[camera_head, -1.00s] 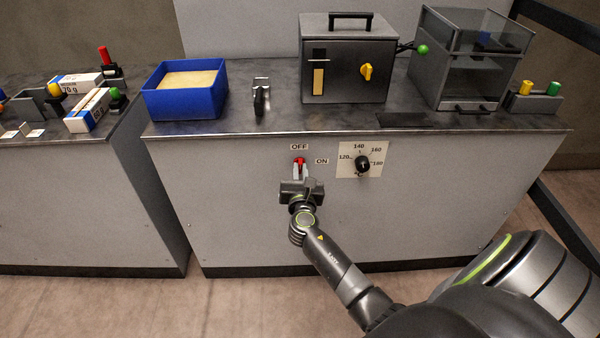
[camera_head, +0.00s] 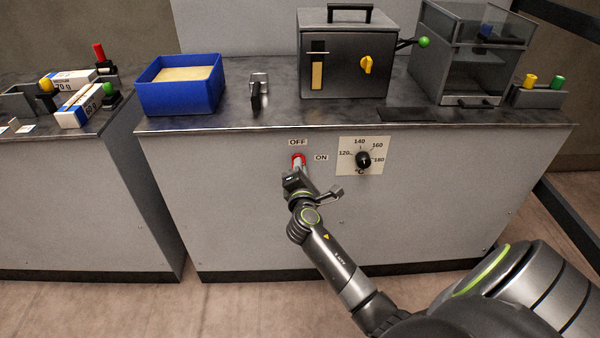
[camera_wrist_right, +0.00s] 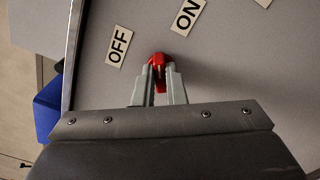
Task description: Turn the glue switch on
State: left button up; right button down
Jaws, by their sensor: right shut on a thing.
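The red glue switch (camera_head: 298,158) is on the front panel of the grey cabinet, below the OFF label (camera_head: 298,142) and left of the ON label (camera_head: 321,157). My right gripper (camera_head: 297,167) is at the panel, its fingers shut on the switch. In the right wrist view the red switch knob (camera_wrist_right: 158,59) sits between the two fingertips (camera_wrist_right: 160,75). In that view the OFF label (camera_wrist_right: 118,46) is to its left and the ON label (camera_wrist_right: 188,14) to its upper right, both tilted. The fingers hide part of the switch, so its exact setting is unclear. My left gripper is out of view.
A temperature dial (camera_head: 363,159) is on the panel right of the switch. The panel left of the switch is bare.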

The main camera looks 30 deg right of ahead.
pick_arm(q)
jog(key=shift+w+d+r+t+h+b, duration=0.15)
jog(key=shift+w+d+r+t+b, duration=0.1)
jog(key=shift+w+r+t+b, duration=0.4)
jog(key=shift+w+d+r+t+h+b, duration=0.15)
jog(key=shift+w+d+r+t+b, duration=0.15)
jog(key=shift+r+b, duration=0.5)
pick_arm(e)
jog(key=shift+f+m, duration=0.2)
jog(key=shift+m, duration=2.8)
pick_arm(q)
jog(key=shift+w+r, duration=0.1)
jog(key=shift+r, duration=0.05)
pick_arm(e)
jog(key=c, duration=1.5)
grip_release()
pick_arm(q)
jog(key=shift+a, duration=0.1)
